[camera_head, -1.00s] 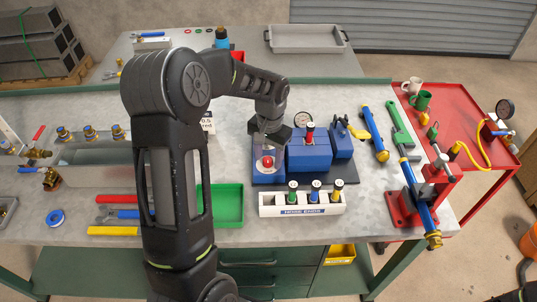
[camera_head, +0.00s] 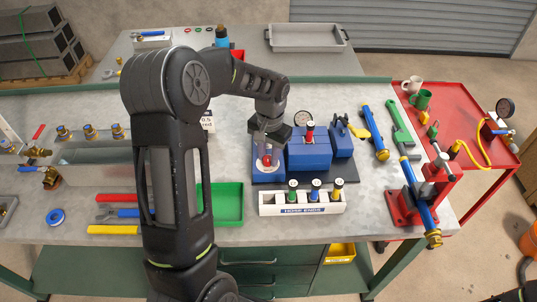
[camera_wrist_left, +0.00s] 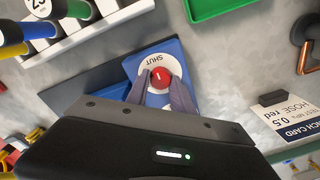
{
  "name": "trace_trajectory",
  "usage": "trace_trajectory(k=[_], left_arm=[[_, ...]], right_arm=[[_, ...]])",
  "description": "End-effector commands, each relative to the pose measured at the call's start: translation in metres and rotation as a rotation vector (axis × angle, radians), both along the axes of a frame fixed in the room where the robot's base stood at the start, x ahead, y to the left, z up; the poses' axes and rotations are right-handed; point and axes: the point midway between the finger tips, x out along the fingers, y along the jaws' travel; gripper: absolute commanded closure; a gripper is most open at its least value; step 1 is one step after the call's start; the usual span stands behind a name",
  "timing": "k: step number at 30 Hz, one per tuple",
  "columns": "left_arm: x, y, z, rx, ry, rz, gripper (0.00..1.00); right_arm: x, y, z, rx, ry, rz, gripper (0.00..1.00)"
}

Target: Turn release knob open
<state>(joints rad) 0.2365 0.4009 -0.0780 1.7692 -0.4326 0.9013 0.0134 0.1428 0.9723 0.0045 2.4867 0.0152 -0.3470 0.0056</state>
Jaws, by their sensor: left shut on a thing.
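The release knob (camera_head: 267,161) is a small red knob on a white round dial on top of the blue block (camera_head: 258,176) at the left end of the blue tank unit. In the left wrist view the red knob (camera_wrist_left: 161,76) sits between my fingertips, and the dial plate (camera_wrist_left: 160,62) reads "SHUT" beside it. My left gripper (camera_head: 268,146) comes down from above and is shut on the knob; it also shows in the left wrist view (camera_wrist_left: 162,86). The knob's far side is partly hidden by the fingers.
A red clamp stand (camera_head: 405,207) is at the right.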

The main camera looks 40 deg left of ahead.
Motion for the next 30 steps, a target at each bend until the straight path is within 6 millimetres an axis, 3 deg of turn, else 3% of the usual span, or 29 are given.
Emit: trace_trajectory(k=[14,30], left_arm=[[0.001,0.0,-0.001,0.001,-0.001,0.117,1.0],[0.001,0.001,-0.001,0.001,-0.001,0.572,1.0]], right_arm=[[0.0,0.001,-0.009,0.002,-0.004,0.0,0.64],[0.003,0.003,-0.029,0.008,-0.013,0.002,0.64]])
